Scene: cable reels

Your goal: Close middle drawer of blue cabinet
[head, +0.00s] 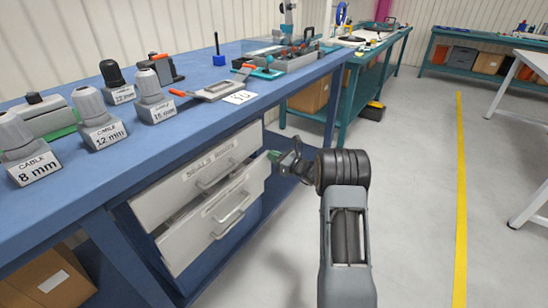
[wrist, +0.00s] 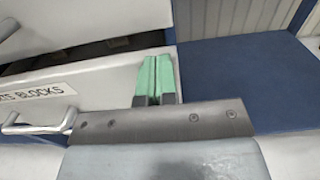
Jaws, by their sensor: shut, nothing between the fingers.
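The blue cabinet under the bench shows two pale drawer fronts in the head view. The upper drawer (head: 200,178) has a label and a bar handle. The lower drawer (head: 205,228), whose label ends in "BLOCKS" in the wrist view (wrist: 90,82), appears to stand out a little beyond the upper one. Whether it is the middle drawer is not certain. My gripper (head: 274,155) is shut and empty, its green fingertips (wrist: 155,78) at the right end of the lower drawer front, right of its handle (wrist: 40,124). Whether they touch it is unclear.
The blue bench top (head: 185,135) above the drawers carries cable blocks and tools. A cardboard box (head: 45,280) sits on the lower left shelf. A teal bench (head: 350,100) stands beyond. The grey floor (head: 410,200) to the right is clear, with a yellow line (head: 461,190).

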